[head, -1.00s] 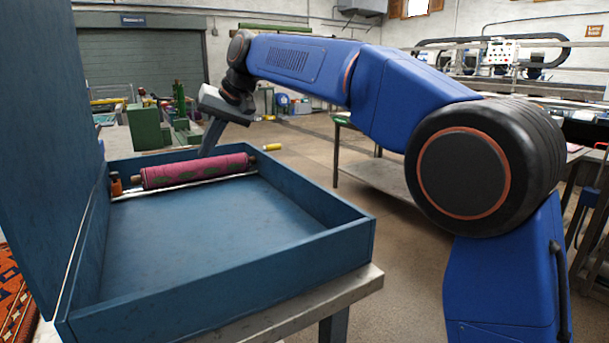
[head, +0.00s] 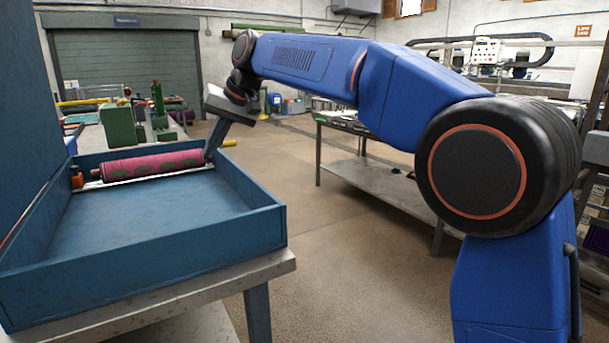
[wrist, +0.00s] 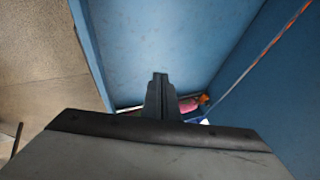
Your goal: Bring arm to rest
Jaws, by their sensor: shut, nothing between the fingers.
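My gripper (head: 211,157) hangs from the blue arm at the left of the head view, pointing down by the right end of a pink and green roll (head: 150,166). I cannot tell whether it touches the roll. The roll lies at the back of an open blue box (head: 140,262). In the wrist view my gripper's fingers (wrist: 160,76) are together with nothing between them, over the box floor (wrist: 165,35). A part of the roll (wrist: 188,104) shows past them; the fingers and wrist housing hide the rest.
The box's raised lid (head: 20,100) stands at the left. The box rests on a pale-topped table (head: 160,308). A metal work table (head: 365,175) stands behind my arm. Floor between the two tables is clear. Green machinery (head: 120,125) stands at the back left.

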